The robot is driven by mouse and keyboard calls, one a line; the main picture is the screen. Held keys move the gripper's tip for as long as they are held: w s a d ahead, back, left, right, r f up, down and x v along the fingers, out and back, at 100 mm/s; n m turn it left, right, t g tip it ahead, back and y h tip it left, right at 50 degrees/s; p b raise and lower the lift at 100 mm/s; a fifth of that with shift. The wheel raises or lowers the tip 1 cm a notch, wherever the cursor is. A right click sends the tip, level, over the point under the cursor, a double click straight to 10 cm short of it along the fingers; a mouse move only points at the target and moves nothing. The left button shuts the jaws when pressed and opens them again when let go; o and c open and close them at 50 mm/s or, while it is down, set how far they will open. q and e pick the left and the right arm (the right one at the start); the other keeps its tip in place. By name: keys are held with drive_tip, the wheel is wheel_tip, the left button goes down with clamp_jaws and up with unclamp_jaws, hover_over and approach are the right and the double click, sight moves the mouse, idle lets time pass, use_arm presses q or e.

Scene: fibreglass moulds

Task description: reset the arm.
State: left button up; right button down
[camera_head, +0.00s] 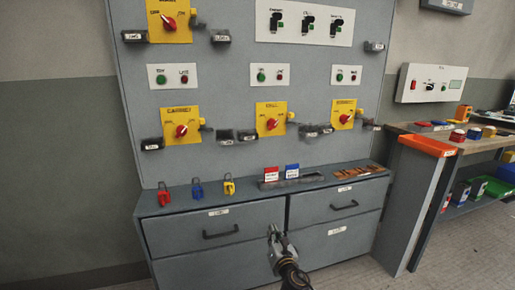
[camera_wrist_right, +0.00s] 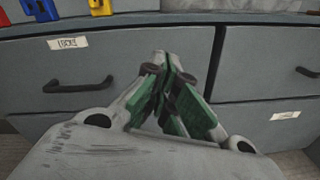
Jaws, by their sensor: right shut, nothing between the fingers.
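My right gripper (camera_head: 274,234) is in front of the grey drawer cabinet (camera_head: 270,215), near the gap between its left and right drawers. In the right wrist view the gripper (camera_wrist_right: 168,62) has its fingers together at the tips with nothing between them. Its green-sided fingers point at the cabinet front. The gripper appears apart from the handles. My left arm and gripper are not in the head view.
A grey panel with yellow switch plates (camera_head: 271,118) rises behind the cabinet. Red (camera_head: 164,194), blue (camera_head: 197,189) and yellow (camera_head: 229,184) padlocks stand on the cabinet top, with red and blue tags (camera_head: 292,171). A workbench (camera_head: 470,143) stands at right.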

drive_tip(key=s+d+r+m+g+h, duration=0.2)
drive_tip(key=s+d+m, duration=0.1)
drive_tip(key=m, duration=1.1)
drive_tip(key=s+d+r+m+g+h, duration=0.1)
drive_tip(key=s+d+r+m+g, duration=0.15)
drive_tip(key=m, duration=1.05)
use_arm(q)
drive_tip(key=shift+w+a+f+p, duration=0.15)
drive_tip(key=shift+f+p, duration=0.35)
drive_tip(key=shift+p, duration=0.85)
use_arm(e)
drive_tip(key=s+d+f+m+g, duration=0.1)
drive_tip(key=s+f+m+g, duration=0.1)
drive_tip(key=s+f, duration=0.5)
drive_tip(key=s+d+f+m+g+y, duration=0.1)
drive_tip(key=s+f+g, duration=0.2)
drive_tip(key=s+f, duration=0.4)
drive_tip(key=s+d+f+m+g, duration=0.1)
drive_tip(key=s+f, duration=0.7)
drive_tip(key=s, duration=1.1)
drive_tip(key=shift+s+d+m+g+y, duration=0.2)
drive_tip(key=shift+m+g+y, duration=0.2)
drive_tip(key=shift+m+g, duration=0.6)
